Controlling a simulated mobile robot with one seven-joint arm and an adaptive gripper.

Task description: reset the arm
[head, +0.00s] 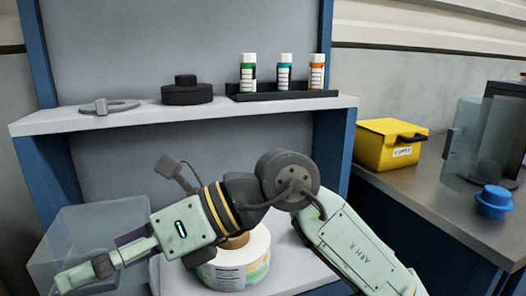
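My arm reaches up from the bottom right, bends at a dark joint and slopes down to the left in front of the shelf unit. My gripper (75,275) is at the lower left, in front of a clear box (85,225). One slim green finger shows side-on, so its opening cannot be judged. I see nothing held in it, though its tip is near the picture's lower edge. A white label reel (232,272) with a brown core (237,241) stands on the lower shelf, partly hidden behind my arm.
The upper shelf (50,121) holds a grey flat part (110,106), a black round part (187,95) and a black rack (285,96) with three capped vials. On the right bench are a yellow bin (385,150), a blue knob (494,201) and a clear-panelled device (470,140).

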